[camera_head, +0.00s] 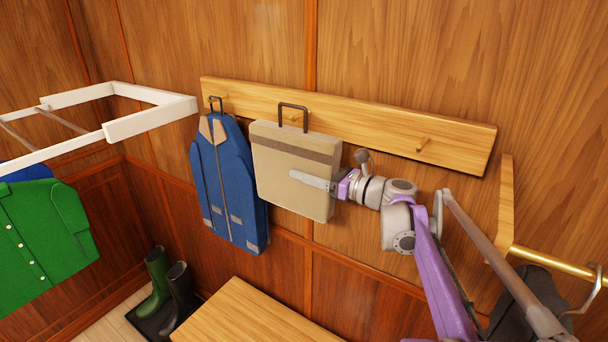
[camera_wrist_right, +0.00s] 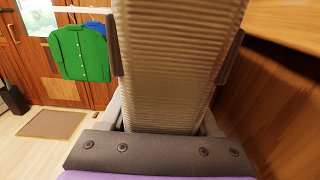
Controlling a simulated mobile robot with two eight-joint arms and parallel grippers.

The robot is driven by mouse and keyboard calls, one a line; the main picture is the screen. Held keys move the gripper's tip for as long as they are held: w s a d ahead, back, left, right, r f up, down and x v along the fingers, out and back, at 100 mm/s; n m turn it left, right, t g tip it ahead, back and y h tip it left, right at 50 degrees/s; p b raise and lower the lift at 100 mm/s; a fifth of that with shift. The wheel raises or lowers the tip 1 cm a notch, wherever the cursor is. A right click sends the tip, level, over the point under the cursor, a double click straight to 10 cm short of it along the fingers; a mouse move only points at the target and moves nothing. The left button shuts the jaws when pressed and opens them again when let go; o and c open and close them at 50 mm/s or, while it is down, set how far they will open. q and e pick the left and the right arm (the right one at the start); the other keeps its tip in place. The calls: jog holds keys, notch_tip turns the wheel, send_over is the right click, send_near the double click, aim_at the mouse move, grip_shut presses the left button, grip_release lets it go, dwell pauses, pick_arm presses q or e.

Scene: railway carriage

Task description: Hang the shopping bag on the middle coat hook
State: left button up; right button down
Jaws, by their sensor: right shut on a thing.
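The shopping bag (camera_head: 295,165) is beige with a brown band and a dark loop handle. It is upright against the wall below the hook board (camera_head: 365,120). The middle coat hook (camera_head: 292,117) shows inside the handle loop; I cannot tell whether the handle rests on it. My right gripper (camera_head: 315,182) is shut on the bag's right side, one finger across its front. In the right wrist view the bag (camera_wrist_right: 180,60) fills the space between both fingers. The right hook (camera_head: 423,143) is bare. My left gripper is not in view.
A blue jacket (camera_head: 228,185) hangs on the left hook, close beside the bag. A wooden bench (camera_head: 255,315) stands below. Boots (camera_head: 158,280) stand on the floor at left. A white rack (camera_head: 150,118) and green shirt (camera_head: 45,230) are further left. A brass rail (camera_head: 550,262) is at right.

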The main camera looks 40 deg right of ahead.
jog(key=shift+d, duration=0.3)
jog(key=shift+w+d+f+b, duration=0.2)
jog(key=shift+d+f, duration=0.1)
jog(key=shift+f, duration=0.2)
jog(key=shift+w+d+f+b, duration=0.15)
jog(key=shift+d+f, duration=0.15)
jog(key=shift+f, duration=0.2)
jog(key=shift+s, duration=0.1)
jog(key=shift+c, duration=0.2)
grip_release()
jog(key=b+v, duration=0.1)
jog(key=v, duration=1)
